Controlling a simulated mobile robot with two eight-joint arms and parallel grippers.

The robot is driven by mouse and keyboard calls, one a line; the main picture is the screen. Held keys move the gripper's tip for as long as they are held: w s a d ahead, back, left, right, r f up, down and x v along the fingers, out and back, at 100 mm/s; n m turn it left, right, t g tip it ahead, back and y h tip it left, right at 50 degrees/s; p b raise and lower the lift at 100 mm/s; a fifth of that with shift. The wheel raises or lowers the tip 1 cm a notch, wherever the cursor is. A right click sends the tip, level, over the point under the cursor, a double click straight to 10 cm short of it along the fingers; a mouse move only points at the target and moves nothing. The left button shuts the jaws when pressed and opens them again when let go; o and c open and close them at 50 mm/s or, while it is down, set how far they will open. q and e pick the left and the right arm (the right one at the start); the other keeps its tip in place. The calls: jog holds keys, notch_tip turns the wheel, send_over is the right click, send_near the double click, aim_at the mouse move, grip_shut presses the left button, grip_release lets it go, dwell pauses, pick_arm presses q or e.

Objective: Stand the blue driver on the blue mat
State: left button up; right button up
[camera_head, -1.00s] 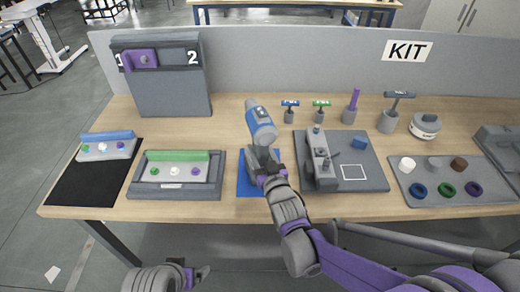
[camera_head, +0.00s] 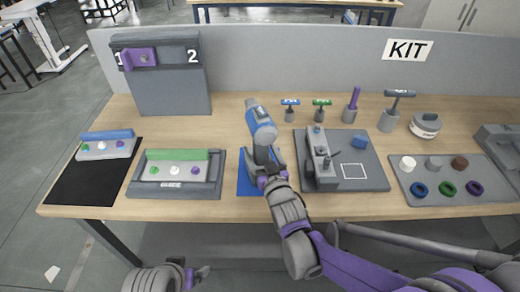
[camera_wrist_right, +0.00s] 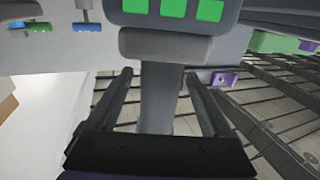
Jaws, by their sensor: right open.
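The blue driver (camera_head: 261,122) is upright over the blue mat (camera_head: 245,184), its blue and grey head up and its grey handle below. Its lower end is hidden behind my right gripper, so I cannot tell if it touches the mat. My right gripper (camera_head: 264,163) is around the handle. In the right wrist view the grey handle (camera_wrist_right: 161,98) stands between the open fingers (camera_wrist_right: 160,85), with gaps on both sides. My left gripper (camera_head: 200,272) is low at the front, off the table; its jaws are unclear.
A grey tray with a green-topped block (camera_head: 178,156) is left of the mat. A grey fixture board (camera_head: 372,180) is close on the right. Small T-handled tools (camera_head: 290,103) stand behind it. A parts tray (camera_head: 408,199) is farther right. A grey numbered panel (camera_head: 165,90) stands at the back left.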

jog(key=s+d+f+m+g+h+p, duration=0.1)
jog(key=s+d+g, duration=0.5)
jog(key=s, duration=0.8)
jog(key=s+d+f+m+g+h+p, duration=0.2)
jog(key=s+d+f+g+h+p, duration=0.1)
jog(key=s+d, duration=0.8)
jog(key=s+g+h+p, duration=0.1)
jog(key=s+g, duration=0.1)
jog(key=s, duration=0.1)
jog(key=shift+s+d+g+p, duration=0.25)
jog(key=shift+g+p, duration=0.1)
jog(key=shift+g, duration=0.05)
